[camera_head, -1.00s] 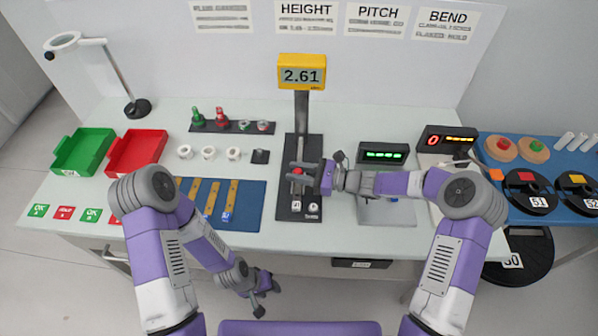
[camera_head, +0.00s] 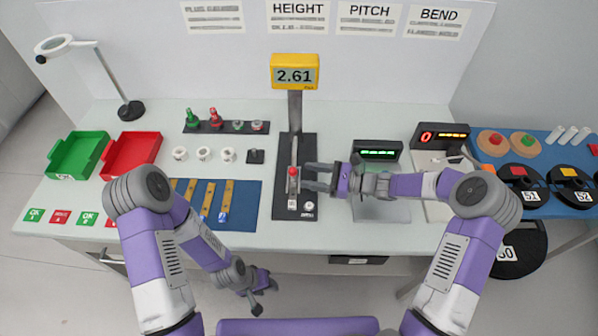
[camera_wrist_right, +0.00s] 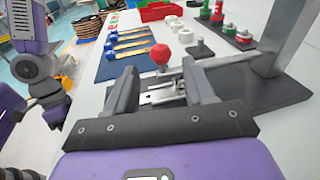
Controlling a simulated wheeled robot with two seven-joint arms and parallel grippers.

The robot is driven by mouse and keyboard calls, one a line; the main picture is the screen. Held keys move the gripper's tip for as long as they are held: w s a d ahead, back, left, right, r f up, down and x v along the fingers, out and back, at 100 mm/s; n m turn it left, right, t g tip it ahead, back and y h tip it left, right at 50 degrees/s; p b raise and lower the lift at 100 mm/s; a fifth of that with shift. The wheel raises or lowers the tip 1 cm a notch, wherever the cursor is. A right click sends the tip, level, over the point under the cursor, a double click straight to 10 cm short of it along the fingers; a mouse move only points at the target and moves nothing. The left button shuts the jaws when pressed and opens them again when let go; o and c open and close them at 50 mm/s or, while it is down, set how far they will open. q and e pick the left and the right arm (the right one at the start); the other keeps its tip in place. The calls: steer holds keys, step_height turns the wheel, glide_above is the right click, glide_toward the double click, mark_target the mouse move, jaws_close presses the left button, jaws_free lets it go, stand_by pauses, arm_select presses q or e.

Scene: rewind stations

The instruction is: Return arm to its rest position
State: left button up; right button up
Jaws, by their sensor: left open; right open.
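My right gripper (camera_head: 318,178) is open at the height gauge (camera_head: 309,150), its fingers pointing left toward the gauge's red knob (camera_head: 293,172). In the right wrist view the red knob (camera_wrist_right: 160,54) shows beyond and between the two open fingers (camera_wrist_right: 163,82), apart from them. The yellow display (camera_head: 295,72) above reads 2.61. My left gripper (camera_head: 262,291) is open and empty, hanging low in front of the table's front edge.
A blue mat (camera_head: 245,205) with several brass strips lies left of the gauge. Green (camera_head: 60,172) and red (camera_head: 112,172) trays stand at the left. A scale with green digits (camera_head: 377,151) stands close to the right forearm. A lamp (camera_head: 130,110) stands back left.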

steer(key=shift+v, duration=0.9)
steer(key=shift+r, duration=0.1)
